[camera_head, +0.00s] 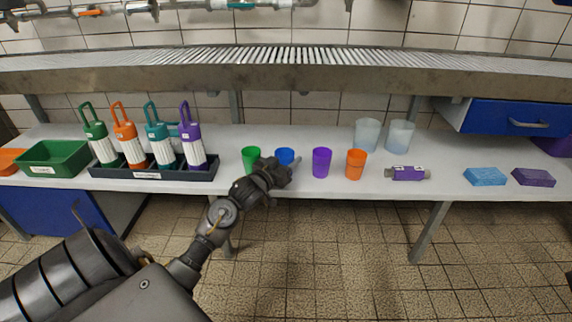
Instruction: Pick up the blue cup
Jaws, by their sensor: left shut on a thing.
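The blue cup (285,154) stands on the white bench, between a green cup (250,155) on its left and a purple cup (321,162) on its right. My left gripper (284,168) is at the front of the blue cup and covers its lower part, so only the rim and upper wall show. The jaws are shut on the blue cup, though the fingers' contact is hard to see at this size. The cup looks upright; whether its base touches the bench is hidden. My right gripper is not in view.
An orange cup (355,164) and two clear cups (368,134) stand to the right, with a purple-labelled bottle (407,173) lying beyond. A dark rack (150,172) of bottles and a green tray (52,158) are left. A metal shelf (290,75) overhangs the bench.

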